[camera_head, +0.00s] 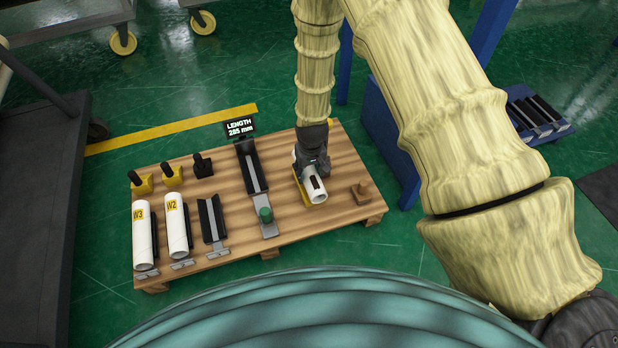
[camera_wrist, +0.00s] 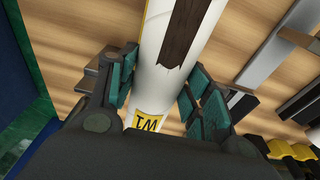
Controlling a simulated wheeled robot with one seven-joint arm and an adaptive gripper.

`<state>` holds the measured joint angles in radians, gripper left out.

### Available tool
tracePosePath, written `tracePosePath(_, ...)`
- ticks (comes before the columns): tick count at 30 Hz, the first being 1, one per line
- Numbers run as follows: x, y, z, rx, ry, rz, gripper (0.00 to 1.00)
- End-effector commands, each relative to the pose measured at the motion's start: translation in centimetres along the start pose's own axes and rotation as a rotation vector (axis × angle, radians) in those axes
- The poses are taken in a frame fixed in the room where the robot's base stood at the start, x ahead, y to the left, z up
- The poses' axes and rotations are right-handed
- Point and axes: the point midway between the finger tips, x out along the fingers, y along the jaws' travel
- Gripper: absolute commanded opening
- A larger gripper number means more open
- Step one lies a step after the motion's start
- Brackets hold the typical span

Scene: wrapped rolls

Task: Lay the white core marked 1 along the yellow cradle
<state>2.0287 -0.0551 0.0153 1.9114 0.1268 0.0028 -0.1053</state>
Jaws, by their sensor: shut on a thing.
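The white core marked W1 (camera_head: 313,193) is in my gripper (camera_head: 311,163) at the right part of the wooden pallet. In the wrist view the core (camera_wrist: 165,68) runs lengthwise between the two green-padded fingers (camera_wrist: 163,90), with its yellow W1 label near the palm and a dark brown strip along its upper side. A yellow edge, apparently the yellow cradle (camera_head: 301,191), shows along the core's left side in the head view. Most of the cradle is hidden by the core and gripper. I cannot tell whether the core rests in it or is slightly above.
Cores W3 (camera_head: 143,238) and W2 (camera_head: 177,230) lie at the pallet's left, beside an empty dark cradle (camera_head: 212,218). A wooden block (camera_head: 363,190) is at the right.

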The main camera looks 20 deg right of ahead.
Motion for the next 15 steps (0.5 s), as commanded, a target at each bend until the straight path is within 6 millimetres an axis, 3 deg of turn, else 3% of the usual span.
tracePosePath(6, 2.7, 0.0, 0.3, 0.001, 0.0, 0.0, 0.22)
tracePosePath(15, 2.8, -0.1, 0.3, 0.001, 0.001, 0.0, 0.22)
